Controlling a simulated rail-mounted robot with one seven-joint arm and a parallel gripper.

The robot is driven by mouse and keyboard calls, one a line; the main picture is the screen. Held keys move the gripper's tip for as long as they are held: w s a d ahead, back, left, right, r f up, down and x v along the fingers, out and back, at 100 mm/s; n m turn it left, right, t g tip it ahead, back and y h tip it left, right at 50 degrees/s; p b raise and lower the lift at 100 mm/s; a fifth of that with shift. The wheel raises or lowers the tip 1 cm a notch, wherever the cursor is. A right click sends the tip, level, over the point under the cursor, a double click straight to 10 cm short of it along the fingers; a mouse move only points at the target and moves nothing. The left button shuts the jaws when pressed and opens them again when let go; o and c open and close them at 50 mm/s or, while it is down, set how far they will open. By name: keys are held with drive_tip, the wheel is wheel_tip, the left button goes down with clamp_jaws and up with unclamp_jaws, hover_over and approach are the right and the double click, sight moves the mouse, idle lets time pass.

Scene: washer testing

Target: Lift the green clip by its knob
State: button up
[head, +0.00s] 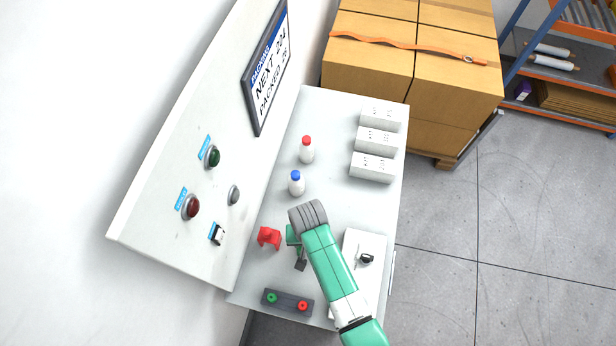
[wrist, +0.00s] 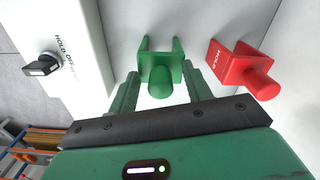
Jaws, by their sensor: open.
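The green clip (wrist: 160,68) stands on the white table in the wrist view, its two prongs toward the top of the picture. Its rounded knob (wrist: 160,86) faces my gripper (wrist: 162,88). My gripper is open, with one green finger on each side of the knob and visible gaps between. I cannot tell whether the fingertips are level with the knob. In the head view my arm covers much of this spot, and I cannot clearly make out the green clip there.
A red clip (wrist: 243,72) stands close to the right finger; it also shows in the head view (head: 268,237). A white box (head: 362,243) with a black switch is on the other side. Two bottles (head: 296,183) and a dark tray (head: 287,302) are on the table.

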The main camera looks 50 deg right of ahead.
clamp_jaws()
wheel_tip(320, 180, up, 10)
drive_tip(key=shift+p, duration=0.4)
